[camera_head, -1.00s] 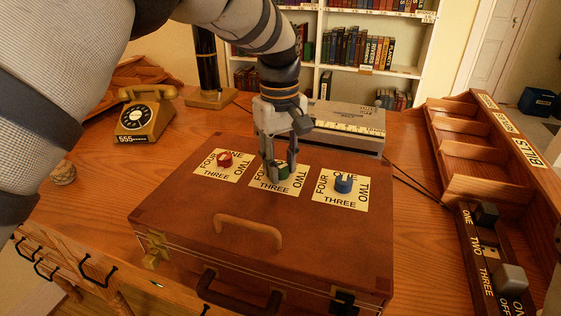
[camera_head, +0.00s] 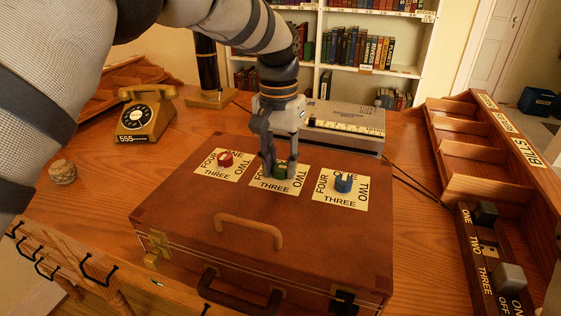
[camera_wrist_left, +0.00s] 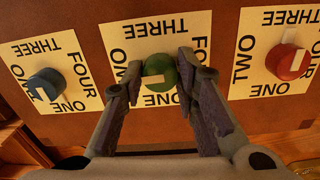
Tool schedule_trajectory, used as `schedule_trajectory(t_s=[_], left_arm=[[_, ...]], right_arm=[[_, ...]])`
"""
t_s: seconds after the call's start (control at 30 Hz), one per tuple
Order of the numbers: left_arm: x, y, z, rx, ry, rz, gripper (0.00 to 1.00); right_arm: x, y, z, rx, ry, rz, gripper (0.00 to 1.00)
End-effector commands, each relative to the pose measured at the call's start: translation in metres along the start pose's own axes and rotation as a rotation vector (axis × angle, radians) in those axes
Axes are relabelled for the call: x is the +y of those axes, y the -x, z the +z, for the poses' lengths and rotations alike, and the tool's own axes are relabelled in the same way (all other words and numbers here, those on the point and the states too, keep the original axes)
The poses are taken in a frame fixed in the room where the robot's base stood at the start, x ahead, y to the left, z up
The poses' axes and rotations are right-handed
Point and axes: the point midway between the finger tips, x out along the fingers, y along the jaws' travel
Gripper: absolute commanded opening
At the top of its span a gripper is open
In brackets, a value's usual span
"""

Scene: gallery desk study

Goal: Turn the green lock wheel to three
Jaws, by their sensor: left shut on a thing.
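The green lock wheel (camera_head: 280,172) sits on the middle white card (camera_head: 268,187) on top of the brown case (camera_head: 185,215). In the left wrist view the wheel (camera_wrist_left: 157,68) shows between my fingertips, with a pale mark on its lower left, toward the TWO and ONE side. The card's THREE (camera_wrist_left: 155,27) is at the top of that view. My left gripper (camera_head: 279,168) points down and is shut on the green wheel, one finger on each side. My right gripper is not in view.
A red wheel (camera_head: 225,159) and a blue wheel (camera_head: 343,183) stand on cards either side. The case's brown handle (camera_head: 248,231) is in front. A grey box (camera_head: 345,117) is behind, a telephone (camera_head: 145,113) at left and a wooden rack (camera_head: 465,150) at right.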

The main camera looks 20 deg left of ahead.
Motion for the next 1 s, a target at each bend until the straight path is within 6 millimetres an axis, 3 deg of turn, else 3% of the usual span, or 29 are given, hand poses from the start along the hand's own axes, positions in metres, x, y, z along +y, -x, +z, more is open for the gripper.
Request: schedule_trajectory(t_s=[1.0], left_arm=[[-0.0012,-0.0005,-0.0016,-0.018,-0.962,0.000,0.00]], right_arm=[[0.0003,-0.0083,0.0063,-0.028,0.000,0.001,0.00]])
